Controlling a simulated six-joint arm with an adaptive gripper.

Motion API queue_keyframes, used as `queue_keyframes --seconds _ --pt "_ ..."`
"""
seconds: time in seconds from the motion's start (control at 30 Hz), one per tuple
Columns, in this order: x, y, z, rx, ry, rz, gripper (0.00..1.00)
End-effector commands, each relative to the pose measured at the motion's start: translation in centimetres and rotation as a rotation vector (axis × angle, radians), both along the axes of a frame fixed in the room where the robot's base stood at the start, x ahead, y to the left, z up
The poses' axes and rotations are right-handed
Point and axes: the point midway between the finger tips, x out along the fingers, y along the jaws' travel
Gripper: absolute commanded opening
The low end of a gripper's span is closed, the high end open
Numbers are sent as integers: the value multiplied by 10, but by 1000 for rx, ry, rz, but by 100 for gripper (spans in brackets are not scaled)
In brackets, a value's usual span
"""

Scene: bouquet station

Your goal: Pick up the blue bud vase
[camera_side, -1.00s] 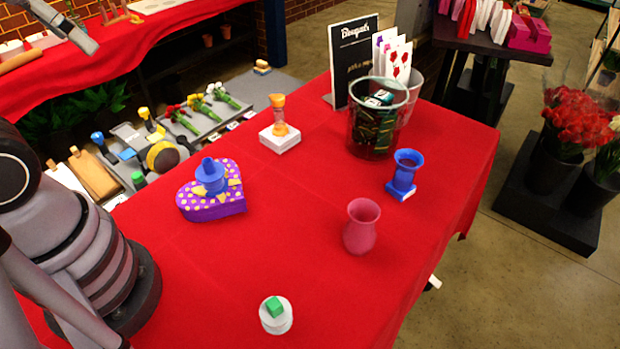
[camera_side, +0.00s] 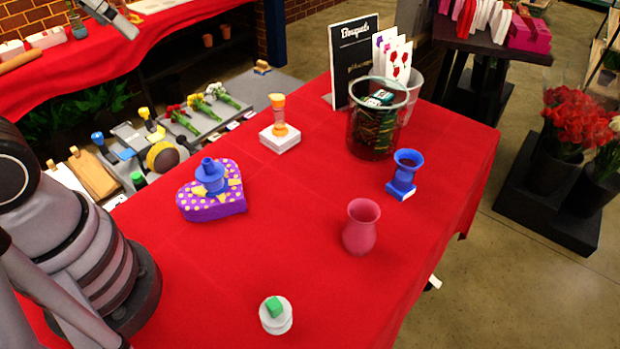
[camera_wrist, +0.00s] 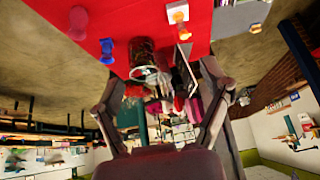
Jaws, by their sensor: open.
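A blue vase with a flared rim (camera_side: 405,167) stands upright on a small blue-and-white block on the red table, right of centre in the side view. It shows near the top left of the wrist view (camera_wrist: 106,47). Another blue piece (camera_side: 210,176), wide-brimmed with a narrow top, sits on a purple heart-shaped box (camera_side: 212,207). I cannot tell whether that piece is also a vase. My gripper (camera_wrist: 162,70) is open, its fingers spread wide in the wrist view with nothing held. It is apart from both blue things.
A pink vase (camera_side: 361,228) stands in front of the blue one. A clear bucket (camera_side: 352,135) and a black sign (camera_side: 352,62) are behind. An orange piece (camera_side: 280,129) stands on a white block. A green cube (camera_side: 274,306) sits on a white round. The table's middle is clear.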

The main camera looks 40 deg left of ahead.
Motion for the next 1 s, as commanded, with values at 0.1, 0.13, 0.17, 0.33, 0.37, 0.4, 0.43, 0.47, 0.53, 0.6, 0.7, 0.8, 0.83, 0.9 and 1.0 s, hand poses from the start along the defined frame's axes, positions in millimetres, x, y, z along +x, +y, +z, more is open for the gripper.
queue_keyframes --seconds 0.1,0.13,0.17,0.33,0.37,0.4,0.43,0.47,0.53,0.6,0.7,0.8,0.83,0.9,1.0 --pt "66 -11 -11 23 -56 -62 78" --pt "83 -16 -15 26 -77 -80 78" --pt "100 -20 -19 29 -98 -98 78" --pt "185 -55 -58 34 -215 -212 78" --pt "197 -63 -68 30 -234 -232 78" --pt "213 -74 -81 24 -263 -261 78" --pt "224 -82 -91 18 -282 -282 78" --pt "234 -91 -102 12 -302 -304 78" --pt "254 -112 -130 -9 -349 -353 78" --pt "268 -133 -160 -36 -394 -401 78" --pt "278 -163 -205 -84 -455 -466 78" --pt "278 -187 -244 -135 -509 -515 78" --pt "277 -192 -255 -150 -522 -526 78" --pt "273 -203 -274 -180 -550 -548 78" --pt "267 -212 -292 -210 -578 -566 78"
